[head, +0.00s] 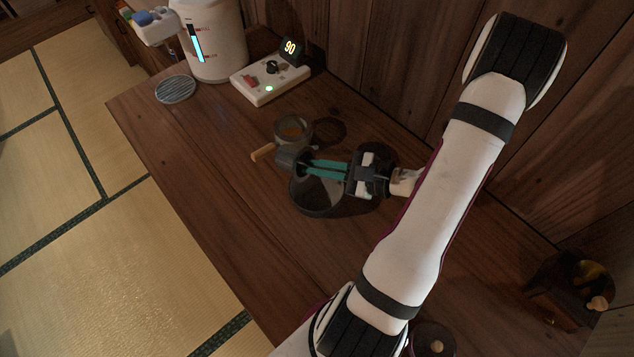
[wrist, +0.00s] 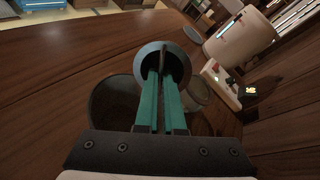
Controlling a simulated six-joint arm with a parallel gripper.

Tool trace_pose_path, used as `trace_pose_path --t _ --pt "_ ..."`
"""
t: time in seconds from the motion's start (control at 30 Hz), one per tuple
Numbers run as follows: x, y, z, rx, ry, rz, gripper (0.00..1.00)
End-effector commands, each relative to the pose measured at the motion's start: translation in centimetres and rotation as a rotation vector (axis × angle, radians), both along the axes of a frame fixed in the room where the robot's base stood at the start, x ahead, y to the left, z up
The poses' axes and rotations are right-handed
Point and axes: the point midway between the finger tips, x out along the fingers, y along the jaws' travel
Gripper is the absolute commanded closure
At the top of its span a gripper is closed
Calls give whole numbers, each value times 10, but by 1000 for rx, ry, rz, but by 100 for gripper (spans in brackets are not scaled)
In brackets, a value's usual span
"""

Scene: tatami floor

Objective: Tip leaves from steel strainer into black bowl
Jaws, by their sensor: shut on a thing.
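My gripper (head: 308,167) reaches in from the right, its teal fingers shut on the steel strainer (head: 287,157). The strainer is a small grey cup, tilted with its round mouth towards my gripper. It shows ahead of the fingers in the wrist view (wrist: 146,56). The black bowl (head: 312,209) stands on the wooden counter below the fingers, partly hidden by them. In the wrist view the bowl (wrist: 108,108) is left of and below the strainer. I cannot make out any leaves in the strainer or bowl.
A glass vessel with amber contents (head: 293,130) stands close behind the strainer, with a wooden handle (head: 262,153) nearby. Farther back are a white control box (head: 268,82), a white dispenser (head: 215,45) and a round grate (head: 175,89). The counter's front left is clear.

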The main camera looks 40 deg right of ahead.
Motion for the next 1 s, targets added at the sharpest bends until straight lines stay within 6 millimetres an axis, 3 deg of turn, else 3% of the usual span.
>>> trace_pose_path --t 1.0 --pt "-13 -3 -3 36 -137 -9 100"
